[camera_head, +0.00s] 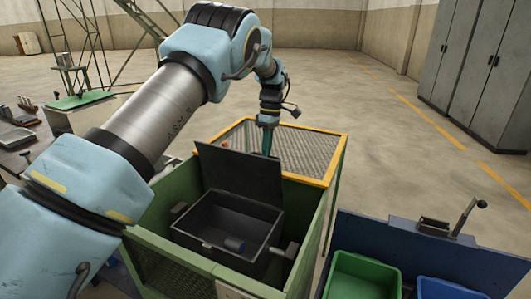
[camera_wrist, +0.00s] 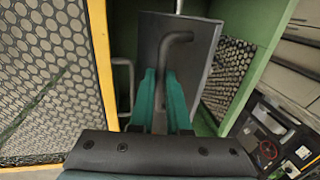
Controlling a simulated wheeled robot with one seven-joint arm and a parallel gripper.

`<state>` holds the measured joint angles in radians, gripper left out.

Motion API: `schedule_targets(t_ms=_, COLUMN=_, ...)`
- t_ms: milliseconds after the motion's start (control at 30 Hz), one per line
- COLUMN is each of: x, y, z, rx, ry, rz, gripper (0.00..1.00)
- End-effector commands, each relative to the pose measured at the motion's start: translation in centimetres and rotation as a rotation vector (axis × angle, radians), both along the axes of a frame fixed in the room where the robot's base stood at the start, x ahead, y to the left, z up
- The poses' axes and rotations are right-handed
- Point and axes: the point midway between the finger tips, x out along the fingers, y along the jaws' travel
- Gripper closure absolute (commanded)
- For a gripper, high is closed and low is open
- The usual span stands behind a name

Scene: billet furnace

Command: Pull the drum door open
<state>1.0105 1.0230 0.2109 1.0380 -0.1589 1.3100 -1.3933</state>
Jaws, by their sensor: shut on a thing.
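The drum door (camera_head: 240,172) is a dark flat panel standing up at the back edge of an open dark box, the drum (camera_head: 215,240), inside the green housing. In the wrist view the door (camera_wrist: 198,65) fills the upper middle, with a bent dark bar handle (camera_wrist: 178,37) in front of it. My gripper (camera_head: 267,148) is behind the raised door, its tips partly hidden there. In the wrist view the teal fingers of my gripper (camera_wrist: 162,78) are on both sides of the handle's straight part, shut on it.
A yellow-framed mesh panel (camera_head: 310,155) stands beside my gripper, close by. Green (camera_head: 362,277) and blue (camera_head: 450,288) bins are at the lower right. Open floor lies beyond; grey cabinets (camera_head: 480,70) stand far right.

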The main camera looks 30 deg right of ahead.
Motion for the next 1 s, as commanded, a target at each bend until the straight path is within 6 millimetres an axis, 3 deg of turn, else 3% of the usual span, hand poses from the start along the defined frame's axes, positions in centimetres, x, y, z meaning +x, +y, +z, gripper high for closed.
schedule_targets(t_ms=300, x=-0.2, y=0.0, z=-0.4, rx=0.001, ry=0.006, rz=-0.001, gripper=1.0)
schedule_targets(t_ms=333, x=-0.2, y=0.0, z=-0.4, rx=0.001, ry=0.006, rz=-0.001, gripper=0.84)
schedule_targets(t_ms=600, x=-0.1, y=0.0, z=-0.2, rx=0.001, ry=0.003, rz=-0.001, gripper=0.55)
schedule_targets(t_ms=867, x=0.0, y=0.0, z=0.0, rx=0.0, ry=0.002, rz=-0.001, gripper=0.55)
schedule_targets(t_ms=1000, x=0.2, y=-0.3, z=1.0, rx=-0.002, ry=0.0, rz=-0.001, gripper=0.55)
